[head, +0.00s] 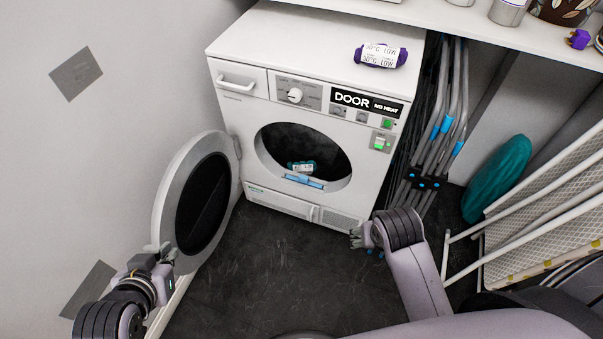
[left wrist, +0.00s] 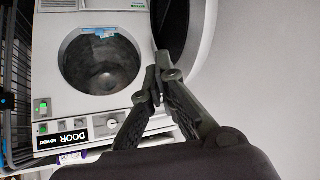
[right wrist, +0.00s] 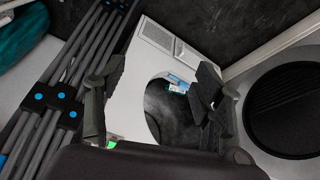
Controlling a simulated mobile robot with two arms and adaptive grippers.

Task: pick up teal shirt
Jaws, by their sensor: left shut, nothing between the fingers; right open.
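The teal shirt (head: 301,167) is a small teal roll with a white band, lying low inside the dryer drum just behind the opening. The white dryer (head: 262,194) has its round door (head: 164,196) swung open to the left. My left gripper (head: 167,251) is shut and empty near the lower edge of the open door; it also shows in the left wrist view (left wrist: 156,80). My right gripper (head: 357,237) is open and empty, in front of the dryer's lower right corner, apart from the shirt. In the right wrist view its fingers (right wrist: 158,75) straddle the picture of the opening.
A purple roll (head: 381,55) with a white band lies on the dryer top. A folded grey rack (head: 441,120) stands right of the dryer. A teal oval object (head: 497,176) and ironing board (head: 545,222) stand further right. Dark floor (head: 275,262) is clear in front.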

